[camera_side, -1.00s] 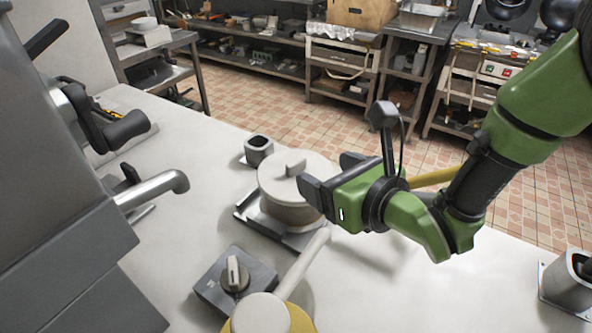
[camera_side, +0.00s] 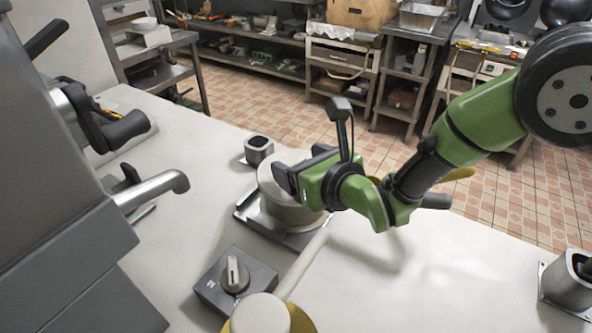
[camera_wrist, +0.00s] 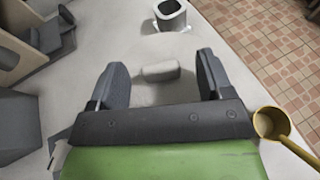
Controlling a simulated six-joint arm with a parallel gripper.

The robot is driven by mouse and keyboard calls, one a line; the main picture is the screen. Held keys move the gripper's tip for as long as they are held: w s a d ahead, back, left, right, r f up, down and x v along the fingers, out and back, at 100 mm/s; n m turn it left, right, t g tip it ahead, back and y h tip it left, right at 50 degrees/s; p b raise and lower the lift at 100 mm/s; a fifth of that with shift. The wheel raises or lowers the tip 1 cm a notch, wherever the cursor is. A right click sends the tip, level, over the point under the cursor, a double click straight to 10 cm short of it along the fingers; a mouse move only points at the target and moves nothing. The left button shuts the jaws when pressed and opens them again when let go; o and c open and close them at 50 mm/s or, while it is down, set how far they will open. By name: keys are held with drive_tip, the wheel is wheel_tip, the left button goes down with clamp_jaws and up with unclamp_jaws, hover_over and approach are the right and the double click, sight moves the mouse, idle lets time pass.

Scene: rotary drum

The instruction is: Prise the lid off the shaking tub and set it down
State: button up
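The tub (camera_side: 287,207) is a round grey-beige vessel on a metal stand (camera_side: 243,212) on the worktop. Its lid (camera_side: 271,173) is on top of it, mostly hidden behind my gripper in the side view. In the wrist view the lid's pale block-shaped knob (camera_wrist: 161,71) lies between my two fingers, with a gap on each side. My gripper (camera_wrist: 160,78) is open and over the lid, straddling the knob. I cannot tell whether the fingertips touch the lid.
A dark box with a knob (camera_side: 235,280) stands in front of the tub. A square metal holder (camera_side: 258,150) is behind it. A metal spout (camera_side: 155,190) juts in from the left. Another holder (camera_side: 568,283) stands at the right.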

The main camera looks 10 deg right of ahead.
drive_tip(key=c, duration=1)
drive_tip(key=shift+r, duration=0.15)
drive_tip(key=shift+r, duration=0.25)
drive_tip(key=r, duration=0.2)
drive_tip(key=shift+s+d+r, duration=0.15)
drive_tip(key=shift+s+r, duration=0.25)
drive_tip(key=s+d+f+n+g+y, duration=0.1)
drive_tip(key=s+n+g+y, duration=0.1)
drive_tip(key=s+n+g, duration=0.4)
drive_tip(key=s+d+f+n+g+y, duration=0.2)
drive_tip(key=s+n+g, duration=0.3)
drive_tip(key=s, duration=0.3)
drive_tip(key=s+d+f+n+g+y, duration=0.1)
drive_tip(key=s+d+n+g+y, duration=0.1)
drive_tip(key=s+n+g, duration=0.4)
drive_tip(key=shift+s+f+n+g+y, duration=0.3)
drive_tip(key=shift+s+g+y, duration=0.2)
drive_tip(key=shift+s+y, duration=0.3)
